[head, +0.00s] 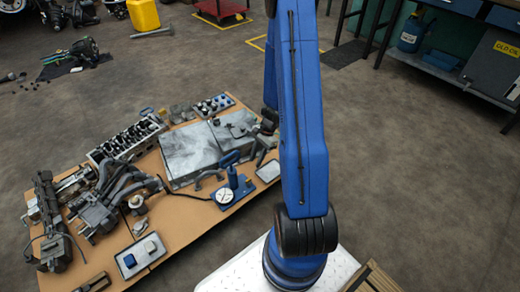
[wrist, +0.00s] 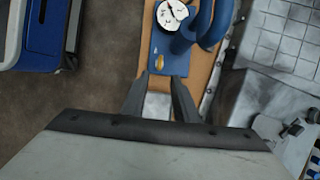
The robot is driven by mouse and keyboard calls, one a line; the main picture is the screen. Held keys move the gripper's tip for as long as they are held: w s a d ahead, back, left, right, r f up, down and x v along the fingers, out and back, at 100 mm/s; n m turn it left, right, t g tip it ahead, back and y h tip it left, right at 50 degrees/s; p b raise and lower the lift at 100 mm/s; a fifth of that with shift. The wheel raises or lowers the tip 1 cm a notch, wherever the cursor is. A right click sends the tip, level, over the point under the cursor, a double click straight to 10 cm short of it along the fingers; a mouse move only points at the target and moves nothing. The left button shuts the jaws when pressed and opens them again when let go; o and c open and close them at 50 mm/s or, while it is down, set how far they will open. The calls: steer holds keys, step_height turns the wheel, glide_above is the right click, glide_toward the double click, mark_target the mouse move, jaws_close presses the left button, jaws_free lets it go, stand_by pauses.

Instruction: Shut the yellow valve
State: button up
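The yellow valve (wrist: 158,62) shows in the wrist view as a small brass-yellow piece on the blue base of a gauge device (wrist: 166,50). It lies just beyond my fingertips, roughly in line with the gap between them. My gripper (wrist: 160,77) is open, its two dark fingers apart and not touching the valve. A pale patch shows between the fingers; I cannot tell what it is. In the head view the gauge device (head: 232,190) stands on the table's near right part. The valve is too small to make out there, and my blue arm hides most of the gripper.
The brown table (head: 185,222) holds engine parts (head: 105,195), a grey metal block (head: 190,150) and a small tray (head: 140,256). The block lies close behind the gauge device. A yellow container (head: 144,14) and a red cart (head: 220,9) stand on the floor behind.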

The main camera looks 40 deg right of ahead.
steer(key=shift+v, duration=2.9)
steer(key=s+a+r+n+h, duration=0.1)
steer(key=a+r+n, duration=0.25)
steer(key=r, duration=0.45)
steer(key=s+a+r+n+t+h, duration=0.1)
steer(key=a+r+n, duration=0.2)
steer(key=a+r, duration=0.35)
steer(key=s+a+r+n, duration=0.2)
steer(key=r+n, duration=0.1)
steer(key=r, duration=0.7)
steer(key=s+a+r+n+t+h, duration=0.1)
steer(key=s+a+r+n+t, duration=0.1)
steer(key=s+a+r+n, duration=0.2)
steer(key=s+a+r+n+t+h, duration=0.1)
steer(key=s+a+r+n, duration=0.3)
steer(key=s+r, duration=0.5)
steer(key=s, duration=0.4)
steer(key=shift+s+r+t+h, duration=0.15)
steer(key=shift+r+t+h, duration=0.15)
steer(key=shift+t, duration=0.1)
